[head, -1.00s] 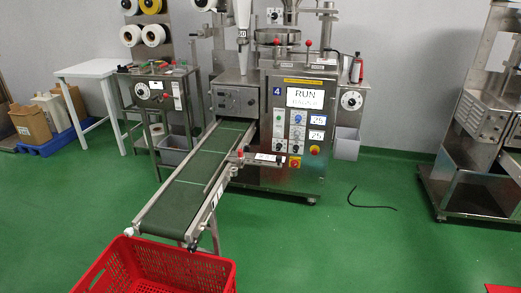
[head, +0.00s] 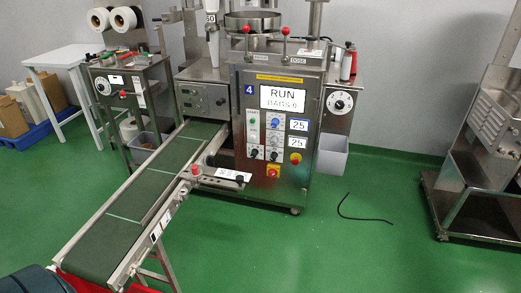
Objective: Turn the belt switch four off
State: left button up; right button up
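The packing machine marked 4 (head: 248,88) stands ahead with its steel front panel facing me. Its display (head: 284,98) reads RUN, with a line that looks like BAGS below. A red and yellow switch (head: 273,170) sits lowest. Labels are too small to tell which is the belt switch. The green conveyor belt (head: 135,192) slopes toward me at left. Neither gripper is in view.
A red emergency button (head: 296,158) is at the panel's right. A steel arm with a white label (head: 233,175) juts out in front of the panel's lower left. A grey bin (head: 332,155) hangs at right. A black cable (head: 361,212) lies on open green floor.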

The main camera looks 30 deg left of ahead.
aim_at(210, 160)
jog(key=i, duration=0.7)
jog(key=i+l+u, duration=0.1)
jog(key=i, duration=0.65)
jog(key=i+l+u, duration=0.15)
jog(key=i+u, duration=0.35)
jog(key=i+l+u, duration=0.2)
jog(key=u, duration=0.25)
jog(key=i+l+u, duration=0.35)
jog(key=u, duration=0.15)
jog(key=i+l+u, duration=0.2)
jog(key=l+u, duration=0.25)
jog(key=l, duration=0.2)
jog(key=i+l+u, duration=0.2)
jog(key=l, duration=0.15)
jog(key=l+u, duration=0.25)
jog(key=l, duration=0.15)
